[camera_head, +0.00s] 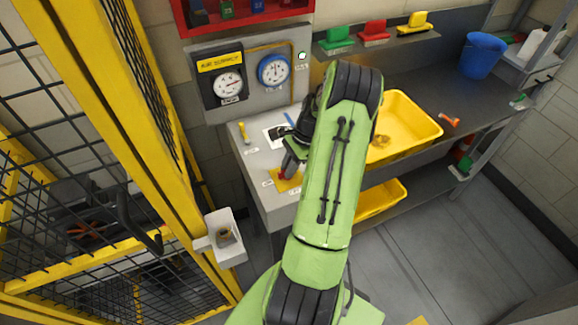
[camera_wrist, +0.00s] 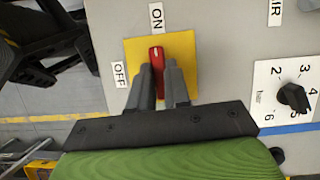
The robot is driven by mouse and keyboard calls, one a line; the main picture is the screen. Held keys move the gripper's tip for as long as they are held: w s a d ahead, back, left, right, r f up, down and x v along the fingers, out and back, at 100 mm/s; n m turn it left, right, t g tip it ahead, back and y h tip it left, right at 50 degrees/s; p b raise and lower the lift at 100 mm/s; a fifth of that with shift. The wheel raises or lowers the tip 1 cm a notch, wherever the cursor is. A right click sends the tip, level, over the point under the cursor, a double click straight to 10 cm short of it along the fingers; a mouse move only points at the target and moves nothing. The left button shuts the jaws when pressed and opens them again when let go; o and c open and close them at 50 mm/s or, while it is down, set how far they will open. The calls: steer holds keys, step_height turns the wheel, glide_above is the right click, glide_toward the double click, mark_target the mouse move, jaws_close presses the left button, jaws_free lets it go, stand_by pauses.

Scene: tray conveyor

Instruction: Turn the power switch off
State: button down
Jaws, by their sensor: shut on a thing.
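The power switch is a red handle (camera_wrist: 157,58) on a yellow square plate (camera_wrist: 133,55) in the wrist view. The handle lies along the line to the ON label (camera_wrist: 156,17) at the top. The OFF label (camera_wrist: 120,75) is at the plate's left. My gripper (camera_wrist: 162,75) is shut on the red handle, with one dark finger on each side of it; the fingers hide part of the handle. In the head view my gripper (camera_head: 288,168) is low over the yellow plate (camera_head: 288,184) at the grey console's front edge, partly hidden by my arm.
A numbered black dial (camera_wrist: 293,97) is at the right in the wrist view. A yellow lever (camera_head: 243,132) and gauges (camera_head: 228,84) are near the console. A yellow tub (camera_head: 412,120) stands right of my arm. Yellow caging (camera_head: 120,120) is close on the left.

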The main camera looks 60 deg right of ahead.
steer(key=n+g, duration=0.1)
steer(key=n, duration=0.2)
steer(key=shift+w+n+y, duration=0.15)
steer(key=shift+n+y, duration=0.15)
steer(key=shift+n, duration=0.1)
steer(key=n+g, duration=0.2)
steer(key=n, duration=0.2)
steer(key=shift+w+n, duration=0.1)
steer(key=shift+n, duration=0.2)
steer(key=n, duration=0.2)
steer(key=n+g+b, duration=0.1)
steer(key=n, duration=0.1)
steer(key=shift+w+n+g+h, duration=0.15)
steer(key=shift+n+g+h, duration=0.15)
steer(key=shift+h, duration=0.1)
steer(key=shift+a+n+g+h+b, duration=0.1)
steer(key=shift+n+g+h+b, duration=0.25)
steer(key=shift+n, duration=0.75)
steer(key=shift+n+g+h+b, duration=0.25)
steer(key=shift+n+h, duration=0.1)
steer(key=shift+n, duration=0.75)
steer(key=c, duration=1.1)
jaws_free()
